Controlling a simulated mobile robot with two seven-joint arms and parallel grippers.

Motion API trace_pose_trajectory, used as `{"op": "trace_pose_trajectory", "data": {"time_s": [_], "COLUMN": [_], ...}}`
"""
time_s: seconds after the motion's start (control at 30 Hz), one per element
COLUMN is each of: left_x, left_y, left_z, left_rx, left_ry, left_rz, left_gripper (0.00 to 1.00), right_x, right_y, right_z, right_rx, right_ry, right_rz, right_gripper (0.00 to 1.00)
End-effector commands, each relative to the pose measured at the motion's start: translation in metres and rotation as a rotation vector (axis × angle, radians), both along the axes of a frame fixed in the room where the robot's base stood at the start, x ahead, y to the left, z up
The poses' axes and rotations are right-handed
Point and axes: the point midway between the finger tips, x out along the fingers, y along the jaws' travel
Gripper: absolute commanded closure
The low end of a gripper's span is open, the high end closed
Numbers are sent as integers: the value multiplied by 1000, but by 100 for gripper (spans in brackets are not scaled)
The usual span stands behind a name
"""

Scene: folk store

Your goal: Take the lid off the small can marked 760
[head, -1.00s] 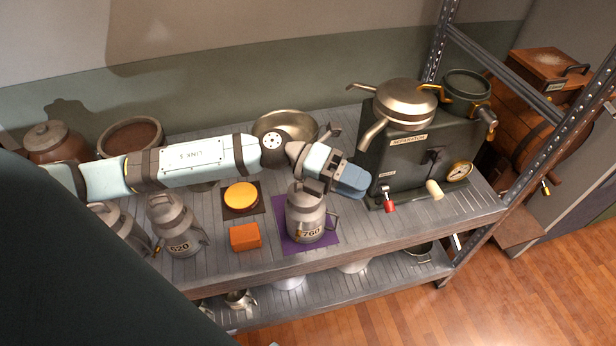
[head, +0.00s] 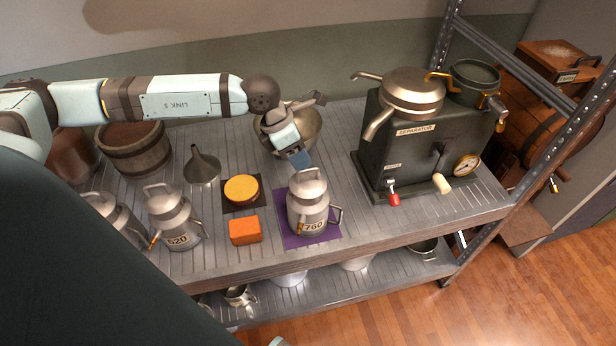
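The small can marked 760 (head: 309,214) is grey metal and stands upright on a purple mat (head: 283,236) near the shelf's front edge. Its lid (head: 306,185), with a loop handle on top, sits on the can. My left gripper (head: 301,161) points down just behind and above the lid handle, and looks apart from it. I see its blue fingers from the side and cannot tell whether they are open or shut. Nothing shows held in them. My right gripper is not in view.
A can marked 620 (head: 175,220), an orange block (head: 244,230), a yellow disc (head: 241,188) and a funnel (head: 201,166) stand to the left. A metal bowl (head: 312,128) is behind my gripper. The dark separator (head: 402,152) stands to the right.

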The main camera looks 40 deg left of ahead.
Motion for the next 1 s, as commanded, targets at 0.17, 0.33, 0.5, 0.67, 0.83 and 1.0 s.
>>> {"op": "trace_pose_trajectory", "data": {"time_s": [0.17,0.33,0.5,0.67,0.83,1.0], "left_x": [3,13,17,17,17,17], "left_y": [-5,-13,-20,-21,-21,-21], "left_z": [-10,-31,-50,-54,-54,-54], "left_rx": [-1,-2,-2,-1,-2,-2], "left_ry": [0,1,0,0,0,0], "left_rz": [0,0,1,1,1,1], "left_gripper": [61,61,61,61,73,100], "right_x": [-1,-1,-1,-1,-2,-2], "right_y": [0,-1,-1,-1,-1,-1], "right_z": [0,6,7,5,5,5], "right_rx": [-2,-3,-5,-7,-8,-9], "right_ry": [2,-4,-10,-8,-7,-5], "right_rz": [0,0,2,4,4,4], "right_gripper": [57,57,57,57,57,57]}}
